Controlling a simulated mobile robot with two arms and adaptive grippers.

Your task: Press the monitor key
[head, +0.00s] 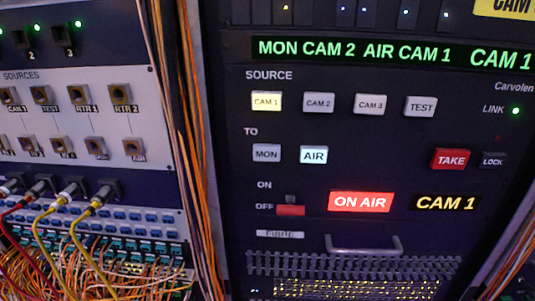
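The monitor key, a grey key marked MON (267,153), sits in the TO row of the black rack panel and is unlit. Beside it on the right, the AIR key (313,155) is lit white. Above, in the SOURCE row, the CAM 1 key (267,102) glows warm yellow; the CAM 2 (318,103), CAM 3 (370,104) and TEST (420,106) keys are grey. A green display (350,52) reads MON CAM 2 AIR CAM 1. Neither of my grippers is in view.
A red TAKE key (451,159) and a LOCK key (492,160) are at right. A lit ON AIR sign (361,202) and red switch (290,210) sit below. A handle (363,246) sticks out lower down. Orange cables (187,150) hang left of the panel, beside a patch panel (75,85).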

